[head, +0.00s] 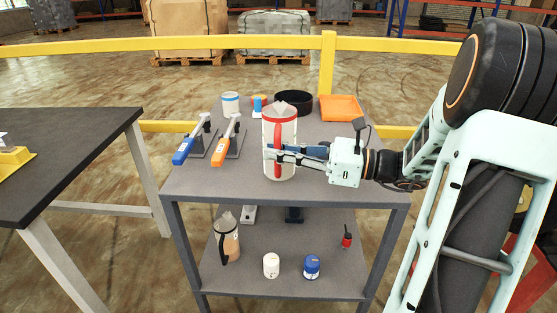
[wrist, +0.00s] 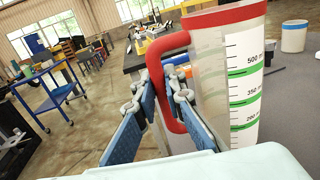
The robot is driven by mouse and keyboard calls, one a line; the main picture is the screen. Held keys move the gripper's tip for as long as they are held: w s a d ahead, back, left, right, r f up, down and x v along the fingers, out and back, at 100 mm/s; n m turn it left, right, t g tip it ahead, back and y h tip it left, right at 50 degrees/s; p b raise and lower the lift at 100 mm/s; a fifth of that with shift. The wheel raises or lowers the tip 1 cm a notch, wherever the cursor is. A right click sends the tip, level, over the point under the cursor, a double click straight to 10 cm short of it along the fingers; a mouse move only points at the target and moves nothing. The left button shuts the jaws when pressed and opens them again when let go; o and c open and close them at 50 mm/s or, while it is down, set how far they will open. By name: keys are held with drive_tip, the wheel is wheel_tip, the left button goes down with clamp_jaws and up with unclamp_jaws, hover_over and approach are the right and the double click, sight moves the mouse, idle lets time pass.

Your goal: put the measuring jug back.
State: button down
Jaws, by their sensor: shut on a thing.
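The measuring jug (head: 284,127) is a pale, clear-walled jug with a red rim and red handle. It is upright over the middle of the grey cart's top shelf (head: 245,180); I cannot tell whether its base touches. In the wrist view the jug (wrist: 232,85) shows green bands and black volume marks. My gripper (head: 272,152) reaches in from the right in the head view. Its blue fingers lie either side of the red handle (wrist: 163,90) in the wrist view (wrist: 166,100), shut on it. The fingers partly hide the handle's lower part.
Behind the jug are a black bowl (head: 294,102), an orange tray (head: 341,112) and a white-blue cup (head: 231,105). A blue tool (head: 188,147) and an orange tool (head: 224,147) rest on the left. Another jug (head: 228,243) and small containers stand below. The top's front edge is clear.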

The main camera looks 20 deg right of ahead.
drive_tip(key=shift+f, duration=0.55)
drive_tip(key=shift+r, duration=0.1)
drive_tip(key=c, duration=2)
unclamp_jaws()
drive_tip(key=shift+s+d, duration=0.1)
drive_tip(key=shift+d, duration=0.1)
drive_tip(key=p+v, duration=0.3)
drive_tip(key=v, duration=0.8)
drive_tip(key=shift+s+d, duration=0.2)
drive_tip(key=shift+d, duration=0.05)
